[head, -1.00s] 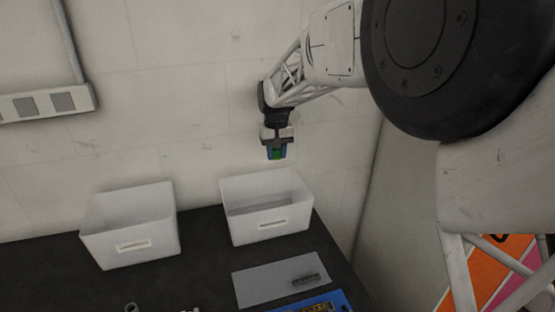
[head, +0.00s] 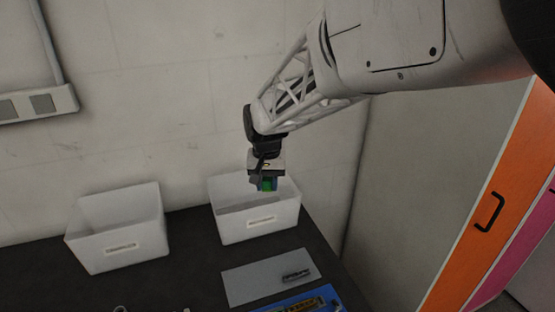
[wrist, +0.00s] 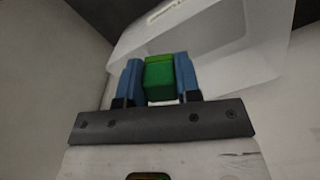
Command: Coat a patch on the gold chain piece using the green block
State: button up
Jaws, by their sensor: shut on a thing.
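My gripper (head: 266,187) is shut on the green block (wrist: 159,80), held between its two blue fingers in the wrist view. In the head view it hangs at the right white bin, overlapping the bin's opening; whether the block is inside or above the bin I cannot tell. A gold-coloured piece (head: 304,305), likely the gold chain piece, lies on a blue tray (head: 338,297) at the bottom edge of the head view, partly cut off. The gripper is well apart from it.
The right white bin (head: 238,232) and left white bin (head: 118,246) stand on the dark bench by the wall. A grey mat (head: 243,287) with a dark chain-like piece (head: 296,276) lies in front of the right bin. Dark bench is bare between the mat and left bin.

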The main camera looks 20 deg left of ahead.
jog(key=s+d+f+m, duration=0.2)
jog(key=s+d+f, duration=0.1)
jog(key=s+d, duration=0.5)
jog(key=s+d+f+m, duration=0.3)
jog(key=s+d, duration=0.5)
jog(key=s, duration=0.5)
jog(key=shift+f+m, duration=0.3)
jog(key=shift+f, duration=0.15)
jog(key=shift+f, duration=0.1)
